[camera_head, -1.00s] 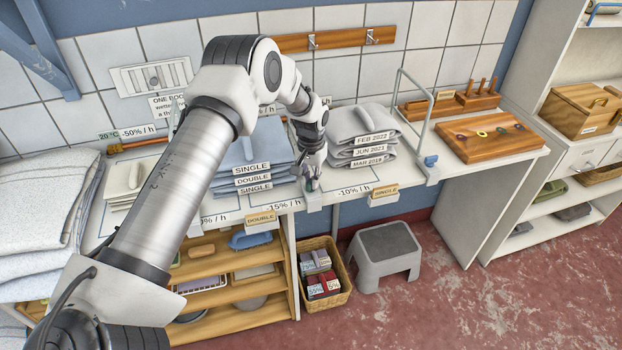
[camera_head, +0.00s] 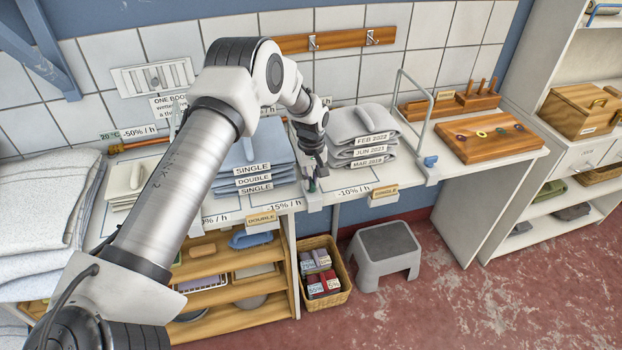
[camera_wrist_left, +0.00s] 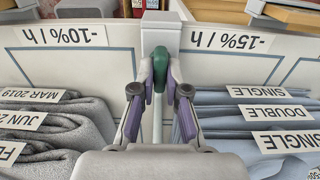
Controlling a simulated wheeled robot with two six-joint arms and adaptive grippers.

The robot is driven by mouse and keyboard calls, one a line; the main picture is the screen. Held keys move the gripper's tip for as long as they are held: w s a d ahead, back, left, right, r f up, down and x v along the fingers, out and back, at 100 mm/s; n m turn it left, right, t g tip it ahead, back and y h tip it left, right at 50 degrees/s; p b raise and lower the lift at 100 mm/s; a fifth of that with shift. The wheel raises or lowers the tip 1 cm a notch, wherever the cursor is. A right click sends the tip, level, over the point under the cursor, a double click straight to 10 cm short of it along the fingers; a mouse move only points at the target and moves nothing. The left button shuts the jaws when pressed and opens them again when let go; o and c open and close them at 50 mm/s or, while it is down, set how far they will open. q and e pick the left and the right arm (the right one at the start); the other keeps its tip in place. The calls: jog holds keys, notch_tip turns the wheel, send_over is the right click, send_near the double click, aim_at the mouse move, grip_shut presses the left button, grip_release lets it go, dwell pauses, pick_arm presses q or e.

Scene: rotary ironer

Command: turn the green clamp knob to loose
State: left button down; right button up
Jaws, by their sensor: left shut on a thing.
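The green clamp knob (camera_wrist_left: 160,66) sits on a pale clamp post at the table's front edge, between the -10% and -15% labels. In the wrist view its long grip lies between the fingertips of my left gripper (camera_wrist_left: 160,84), pointing along the gripper. The gripper is shut on it, with a purple-sided finger on each side. In the head view, the left gripper (camera_head: 316,180) is at the front edge and mostly covers the knob; a dark green bit (camera_head: 311,186) shows beside the fingers. My right gripper is not in view.
Blue folded linen (camera_head: 255,155) is stacked left of the gripper and grey folded cloth (camera_head: 358,125) right of it. A wire frame with a blue knob (camera_head: 431,161) stands farther right. Below are a basket (camera_head: 340,297) and a grey step stool (camera_head: 385,252).

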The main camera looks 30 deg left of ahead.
aim_at(312, 181)
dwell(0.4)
pick_arm(q)
jog(key=c, duration=1.2)
grip_release()
jog(key=shift+d+r, duration=0.1)
notch_tip(312, 181, up, 12)
